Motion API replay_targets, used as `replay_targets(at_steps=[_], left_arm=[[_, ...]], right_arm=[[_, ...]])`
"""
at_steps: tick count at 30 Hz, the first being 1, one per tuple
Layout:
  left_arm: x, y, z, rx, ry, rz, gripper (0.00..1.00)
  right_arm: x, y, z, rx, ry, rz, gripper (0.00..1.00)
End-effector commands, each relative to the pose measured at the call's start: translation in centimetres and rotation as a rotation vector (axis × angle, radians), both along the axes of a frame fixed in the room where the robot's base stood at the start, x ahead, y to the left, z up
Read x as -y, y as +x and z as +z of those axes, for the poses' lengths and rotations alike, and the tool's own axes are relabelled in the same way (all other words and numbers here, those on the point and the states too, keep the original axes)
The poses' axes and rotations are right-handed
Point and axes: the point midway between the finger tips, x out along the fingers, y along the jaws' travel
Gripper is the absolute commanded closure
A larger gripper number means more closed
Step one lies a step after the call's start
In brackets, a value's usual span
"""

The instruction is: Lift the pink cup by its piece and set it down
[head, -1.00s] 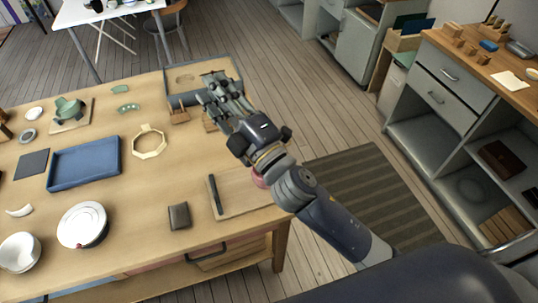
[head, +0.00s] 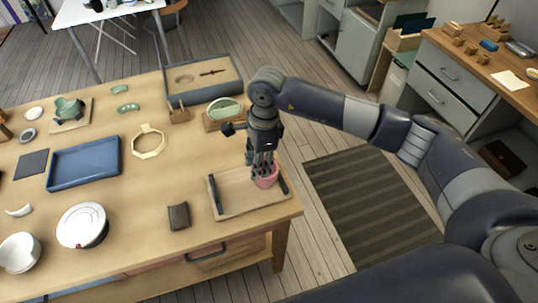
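The pink cup (head: 267,182) stands on a light wooden board (head: 235,203) with dark bars, near the table's right front corner. My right gripper (head: 262,173) points down at the cup from above, its fingertips at or just inside the rim. The fingers cover part of the cup, and I cannot tell whether they touch it or are closed on anything. I cannot make out a separate piece on the cup. My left gripper is not in view.
A green bowl (head: 224,109) on a wooden stand and a grey tray (head: 205,92) lie behind the gripper. A brown wallet-like block (head: 179,216) lies left of the board. A blue tray (head: 84,163) and an octagonal ring (head: 148,143) are farther left.

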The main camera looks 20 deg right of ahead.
Motion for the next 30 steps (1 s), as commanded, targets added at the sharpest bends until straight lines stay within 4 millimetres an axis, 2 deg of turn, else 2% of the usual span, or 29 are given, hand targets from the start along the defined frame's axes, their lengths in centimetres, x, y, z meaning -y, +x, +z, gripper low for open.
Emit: replay_targets(at_steps=[1, 3, 6, 14, 30], left_arm=[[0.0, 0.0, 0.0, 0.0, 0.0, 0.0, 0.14], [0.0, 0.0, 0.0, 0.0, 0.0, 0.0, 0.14], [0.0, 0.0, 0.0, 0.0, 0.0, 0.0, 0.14], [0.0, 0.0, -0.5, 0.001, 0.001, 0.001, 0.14], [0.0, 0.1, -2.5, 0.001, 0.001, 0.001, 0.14]], right_arm=[[1.5, 0.5, 0.3, 0.007, -0.053, -0.002, 0.72], [2.8, 0.8, 0.4, 0.009, -0.101, -0.002, 0.72], [3.5, 1.0, 0.4, 0.012, -0.128, -0.002, 0.72], [3.4, 0.9, -0.6, 0.009, -0.125, -0.003, 0.72], [3.3, 0.9, -4.8, 0.008, -0.122, -0.003, 0.72]])
